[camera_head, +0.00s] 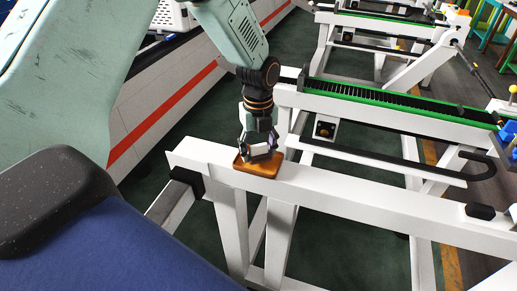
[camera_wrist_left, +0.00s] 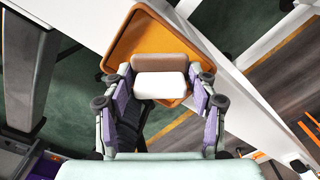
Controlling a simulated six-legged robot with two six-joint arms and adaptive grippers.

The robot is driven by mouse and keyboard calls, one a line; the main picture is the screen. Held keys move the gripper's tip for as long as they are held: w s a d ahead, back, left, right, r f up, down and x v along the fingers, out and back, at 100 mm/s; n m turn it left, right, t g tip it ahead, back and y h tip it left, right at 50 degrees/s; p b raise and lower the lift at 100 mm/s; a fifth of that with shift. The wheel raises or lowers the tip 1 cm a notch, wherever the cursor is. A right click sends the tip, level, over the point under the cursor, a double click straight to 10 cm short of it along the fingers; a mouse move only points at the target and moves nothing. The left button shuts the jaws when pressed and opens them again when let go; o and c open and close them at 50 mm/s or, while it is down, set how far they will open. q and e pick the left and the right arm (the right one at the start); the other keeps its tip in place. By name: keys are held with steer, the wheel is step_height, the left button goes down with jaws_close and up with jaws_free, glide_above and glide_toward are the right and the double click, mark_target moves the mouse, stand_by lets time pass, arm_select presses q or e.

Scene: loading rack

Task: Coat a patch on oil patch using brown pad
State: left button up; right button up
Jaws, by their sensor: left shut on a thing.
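The brown pad (camera_head: 242,163) is an orange-brown slab with rounded corners, lying on or just above the top of a white beam. It also fills the upper middle of the left wrist view (camera_wrist_left: 140,38). A small block (camera_wrist_left: 160,84), white in front and grey-brown behind, stands over the pad between the fingers. My left gripper (camera_head: 260,152) points down over the pad and is shut on this block; it shows in the left wrist view too (camera_wrist_left: 160,95). I cannot make out an oil patch; the pad and gripper cover part of the beam. My right gripper is not in view.
The white beam (camera_head: 350,203) runs down to the right with black end caps. Behind it are a green-edged rack rail (camera_head: 385,97) and a dark hooked bar (camera_head: 385,152). A white wall with a red stripe (camera_head: 165,130) stands at left. Dark green floor shows below.

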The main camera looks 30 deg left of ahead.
arm_select(q)
steer(key=shift+s, duration=0.15)
steer(key=shift+f, duration=0.3)
steer(key=shift+f, duration=0.1)
stand_by(0.5)
steer(key=shift+f, duration=0.1)
stand_by(1.4)
